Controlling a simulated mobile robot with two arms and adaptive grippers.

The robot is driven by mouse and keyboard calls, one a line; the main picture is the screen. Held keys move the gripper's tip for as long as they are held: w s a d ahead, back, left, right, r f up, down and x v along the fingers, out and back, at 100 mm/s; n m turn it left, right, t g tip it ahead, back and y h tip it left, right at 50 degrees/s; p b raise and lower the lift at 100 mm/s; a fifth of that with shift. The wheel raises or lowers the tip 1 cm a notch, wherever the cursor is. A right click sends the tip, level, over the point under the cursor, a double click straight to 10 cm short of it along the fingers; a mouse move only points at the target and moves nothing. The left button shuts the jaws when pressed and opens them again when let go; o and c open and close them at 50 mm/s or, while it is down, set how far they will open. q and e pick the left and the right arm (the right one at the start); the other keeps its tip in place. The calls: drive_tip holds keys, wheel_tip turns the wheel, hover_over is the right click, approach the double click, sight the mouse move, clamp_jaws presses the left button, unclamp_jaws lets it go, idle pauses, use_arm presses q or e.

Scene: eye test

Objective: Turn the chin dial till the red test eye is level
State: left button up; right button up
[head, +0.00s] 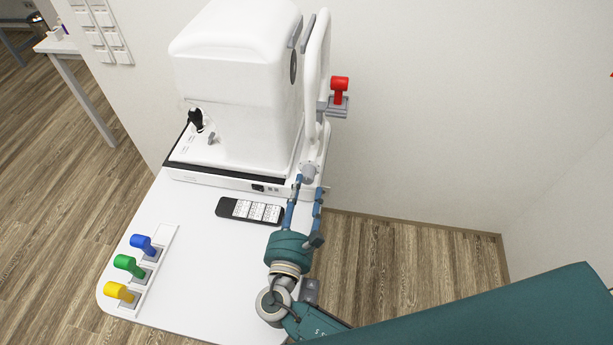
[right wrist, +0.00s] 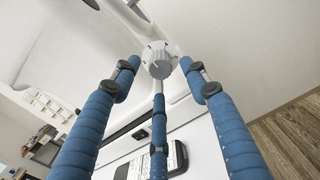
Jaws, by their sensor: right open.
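The white eye-test machine (head: 235,90) stands on the white table, with its upright white chin-rest frame (head: 317,60) on its right side. The red test eye (head: 340,84) sits upright in a grey holder on that frame; I cannot tell whether it is level. The grey chin dial (head: 309,173) is low on the frame, and it also shows in the right wrist view (right wrist: 159,63). My right gripper (head: 308,185) is open, its blue fingers spread around the dial's near end. Whether they touch it I cannot tell. My left gripper is not in view.
A white tray (head: 170,240) with blue, green and yellow test eyes stands at the left edge. A wall is behind; the floor right of the table is clear.

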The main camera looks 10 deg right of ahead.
sight(306, 182)
drive_tip(key=shift+p+x, duration=0.3)
drive_tip(key=shift+x, duration=1.8)
drive_tip(key=shift+s, duration=0.1)
clamp_jaws()
drive_tip(key=shift+f, duration=0.1)
